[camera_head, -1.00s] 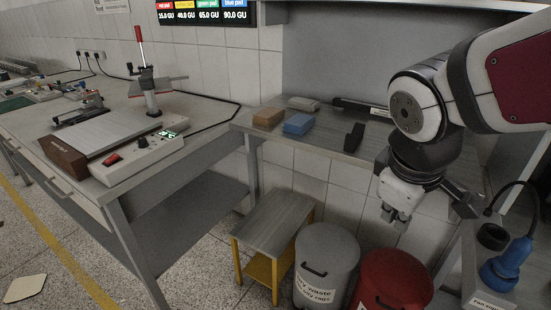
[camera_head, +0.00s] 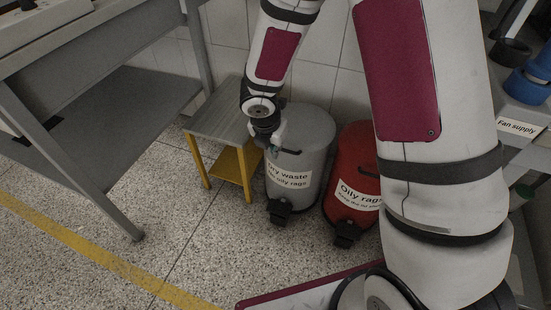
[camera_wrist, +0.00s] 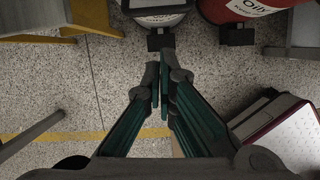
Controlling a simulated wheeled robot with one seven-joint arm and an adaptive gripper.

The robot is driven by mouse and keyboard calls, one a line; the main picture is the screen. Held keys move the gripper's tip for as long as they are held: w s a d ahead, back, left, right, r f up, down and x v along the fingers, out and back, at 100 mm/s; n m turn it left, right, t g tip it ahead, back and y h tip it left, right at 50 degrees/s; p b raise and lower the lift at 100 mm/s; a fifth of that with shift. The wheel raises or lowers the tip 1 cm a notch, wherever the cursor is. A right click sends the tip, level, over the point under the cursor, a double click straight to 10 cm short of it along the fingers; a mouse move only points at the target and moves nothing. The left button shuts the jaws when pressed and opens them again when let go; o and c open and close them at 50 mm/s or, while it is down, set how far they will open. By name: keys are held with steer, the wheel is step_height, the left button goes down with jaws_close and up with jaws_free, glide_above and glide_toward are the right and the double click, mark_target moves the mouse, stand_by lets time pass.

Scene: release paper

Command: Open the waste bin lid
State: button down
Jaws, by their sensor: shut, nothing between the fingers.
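The grey waste bin (camera_head: 309,145) stands on the floor with its round lid (camera_head: 308,121) down. Its front label reads in part "waste" and "oily rags", and a black pedal (camera_head: 279,211) juts from its foot. The pedal also shows in the wrist view (camera_wrist: 160,39), below the bin's lower front (camera_wrist: 158,18). My gripper (camera_head: 274,147) is shut and empty at the front left of the bin, near the lid's rim; I cannot tell if it touches. In the wrist view the closed fingers (camera_wrist: 160,88) point toward the pedal. The lid's handle is hidden by my wrist.
A red bin (camera_head: 349,165) labelled "Oily rags", with its own pedal (camera_head: 345,234), stands right of the grey one. A small yellow-legged table (camera_head: 215,115) stands close on the left. A grey workbench is farther left. The speckled floor (camera_head: 220,240) in front is clear.

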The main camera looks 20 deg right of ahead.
step_height(320, 180, down, 12)
steer(key=w+n+b, duration=0.1)
steer(key=w+b, duration=0.1)
steer(key=b, duration=0.5)
steer(key=shift+w+d+r+p, duration=0.4)
steer(key=shift+w+d+r, duration=0.15)
steer(key=shift+r, duration=0.3)
steer(key=shift+w+d+r+p, duration=0.4)
steer(key=shift+w+d+r, duration=0.15)
steer(key=shift+r, duration=0.25)
steer(key=shift+r, duration=0.1)
